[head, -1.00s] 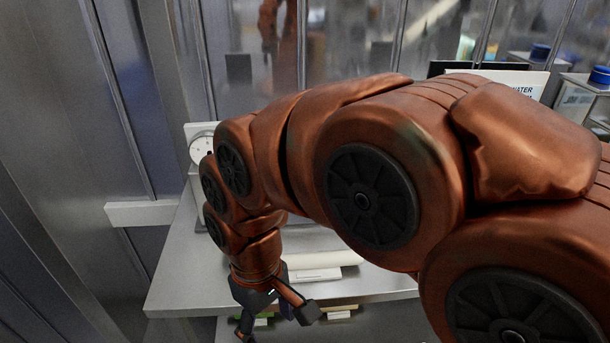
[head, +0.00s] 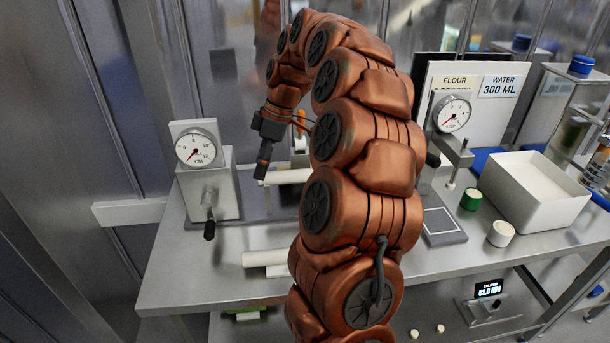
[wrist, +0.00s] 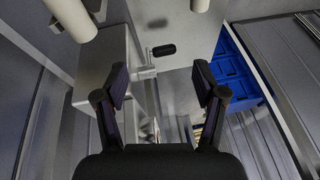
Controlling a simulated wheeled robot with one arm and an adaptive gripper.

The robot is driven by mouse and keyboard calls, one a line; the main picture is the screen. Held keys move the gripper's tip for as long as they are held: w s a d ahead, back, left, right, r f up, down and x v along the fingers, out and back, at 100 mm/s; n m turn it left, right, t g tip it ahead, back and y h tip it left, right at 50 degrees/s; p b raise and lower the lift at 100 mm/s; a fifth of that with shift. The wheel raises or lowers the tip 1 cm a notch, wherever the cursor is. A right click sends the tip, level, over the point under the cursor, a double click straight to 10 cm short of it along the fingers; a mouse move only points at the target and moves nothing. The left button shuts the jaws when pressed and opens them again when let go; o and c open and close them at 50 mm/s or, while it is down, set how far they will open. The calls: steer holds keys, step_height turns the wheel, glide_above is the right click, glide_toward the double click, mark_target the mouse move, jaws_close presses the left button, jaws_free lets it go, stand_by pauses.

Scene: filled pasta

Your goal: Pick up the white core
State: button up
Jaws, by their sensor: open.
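My gripper (head: 263,163) is over the left part of the metal table. In the wrist view its two fingers (wrist: 160,80) are spread, with nothing between them. One white cylinder (head: 288,177) lies near my fingertips in the head view; whether they touch it is unclear. Another white cylinder (head: 264,257) lies nearer the table's front, partly hidden by my arm. A white cylinder end (wrist: 72,18) and a second pale end (wrist: 200,4) show at the top of the wrist view, beyond the fingers. I cannot tell which white piece is the core.
A dial gauge (head: 196,148) on a grey box with a black-handled lever (head: 209,228) stands left. A white bin (head: 538,218), a green-sided piece (head: 471,199) and a cream piece (head: 501,240) are right. A blue crate (wrist: 233,68) shows in the wrist view.

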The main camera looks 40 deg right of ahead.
steer(key=d+f, duration=0.2)
steer(key=d, duration=0.6)
steer(key=n+t, duration=0.1)
glide_above(307, 170)
steer(key=s+d, duration=0.2)
steer(key=shift+d+f+h, duration=0.1)
steer(key=shift+f+h, duration=0.2)
steer(key=shift+f, duration=0.6)
steer(key=shift+w+p+x, duration=0.15)
steer(key=shift+p+x, duration=0.85)
steer(key=shift+x, duration=0.95)
steer(key=shift+w+p+x, duration=0.1)
steer(key=shift+p+x, duration=0.9)
steer(key=shift+x, duration=0.9)
steer(key=shift+r, duration=0.1)
jaws_close()
